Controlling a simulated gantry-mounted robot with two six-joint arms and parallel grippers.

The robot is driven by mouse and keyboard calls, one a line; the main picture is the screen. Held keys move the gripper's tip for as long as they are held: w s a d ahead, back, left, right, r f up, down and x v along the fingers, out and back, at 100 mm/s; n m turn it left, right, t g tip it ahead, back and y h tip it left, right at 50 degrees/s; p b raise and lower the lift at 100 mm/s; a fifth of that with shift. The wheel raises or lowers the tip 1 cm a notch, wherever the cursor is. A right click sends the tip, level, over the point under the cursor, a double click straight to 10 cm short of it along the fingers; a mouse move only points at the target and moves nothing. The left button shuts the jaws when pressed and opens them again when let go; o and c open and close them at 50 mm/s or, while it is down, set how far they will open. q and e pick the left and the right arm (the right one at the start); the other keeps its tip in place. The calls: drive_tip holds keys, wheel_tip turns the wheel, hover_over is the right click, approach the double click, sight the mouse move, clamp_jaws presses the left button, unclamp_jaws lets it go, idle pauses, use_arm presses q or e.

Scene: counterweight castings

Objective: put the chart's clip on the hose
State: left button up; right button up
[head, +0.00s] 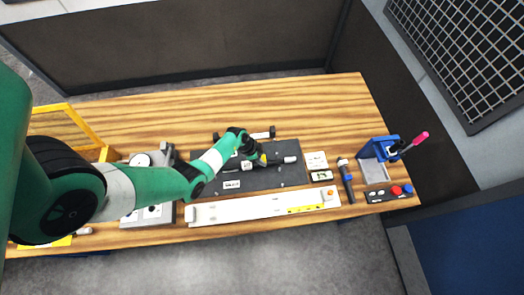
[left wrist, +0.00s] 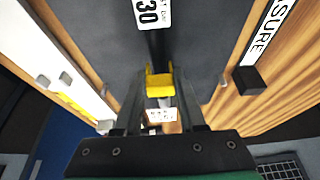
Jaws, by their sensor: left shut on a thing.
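My left gripper (head: 262,158) is over the dark mat (head: 290,178), pointing down. In the left wrist view its two fingers (left wrist: 160,98) are shut on a small yellow clip (left wrist: 159,82). The black hose (left wrist: 157,45) runs up the picture from behind the clip, past a white label reading 30 (left wrist: 148,12). The clip overlaps the hose in this view; I cannot tell whether it is around it or only above it. In the head view, my gripper and wrist hide much of the hose. I cannot clearly identify the chart. My right gripper is not in view.
A long white bar (head: 250,208) lies along the table's front edge. To the right are white boxes (head: 317,161), a dark-blue flashlight-like tool (head: 345,180), a blue stand (head: 380,147) and a button box (head: 388,193). Bare wood (head: 300,105) lies behind the mat.

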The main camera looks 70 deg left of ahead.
use_arm(q)
drive_tip(key=shift+f+b, duration=0.9)
drive_tip(key=shift+f, duration=0.45)
idle(0.5)
drive_tip(key=o, duration=1.1)
wheel_tip(320, 180, up, 7)
drive_tip(key=p, duration=0.8)
drive_tip(key=shift+d, duration=0.1)
